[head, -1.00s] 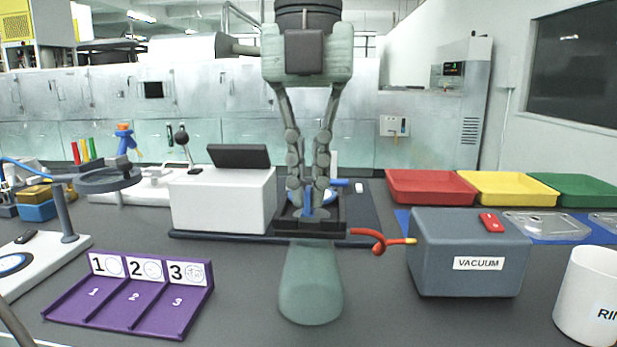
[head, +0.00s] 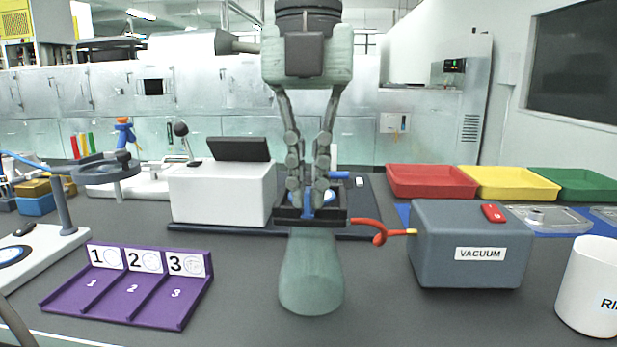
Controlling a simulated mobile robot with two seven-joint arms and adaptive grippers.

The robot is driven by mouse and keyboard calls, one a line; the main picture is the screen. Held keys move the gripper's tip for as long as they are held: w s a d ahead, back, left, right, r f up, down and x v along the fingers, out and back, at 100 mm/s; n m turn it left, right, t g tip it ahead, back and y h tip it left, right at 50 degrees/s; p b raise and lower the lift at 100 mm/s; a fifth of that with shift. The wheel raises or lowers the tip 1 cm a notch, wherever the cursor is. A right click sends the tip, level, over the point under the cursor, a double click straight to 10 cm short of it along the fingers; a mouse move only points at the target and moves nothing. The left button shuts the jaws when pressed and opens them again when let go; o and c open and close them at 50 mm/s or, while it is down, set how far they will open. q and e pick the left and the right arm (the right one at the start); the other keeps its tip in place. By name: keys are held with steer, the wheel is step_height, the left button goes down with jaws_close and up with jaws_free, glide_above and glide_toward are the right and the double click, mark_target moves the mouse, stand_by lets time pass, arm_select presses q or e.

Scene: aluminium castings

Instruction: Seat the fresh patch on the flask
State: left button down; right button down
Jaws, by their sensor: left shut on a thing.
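The flask (head: 311,275), a frosted green cone, stands upright on the bench in the middle of the head view. A black square funnel-like top (head: 290,222) sits on it, and a red hose runs from there to the vacuum box. My left gripper (head: 307,203) comes straight down over this top. Its fingers are shut on a small blue piece (head: 308,212), low in the black top. The fingers hide much of the piece, and I cannot tell whether it touches the top's floor. I cannot make out the patch itself. My right gripper is not in view.
The grey vacuum box (head: 470,250) stands close right of the flask, with a white beaker (head: 590,285) beyond. A purple numbered rack (head: 128,310) lies at left. A white box with a dark screen (head: 222,195) stands behind. Red, yellow and green trays (head: 432,190) line the back right.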

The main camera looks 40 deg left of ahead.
mark_target(309, 188)
arm_select(q)
steer(key=shift+f, duration=0.4)
steer(key=c, duration=1.6)
jaws_free()
steer(key=shift+c, duration=0.2)
step_height(309, 188, up, 12)
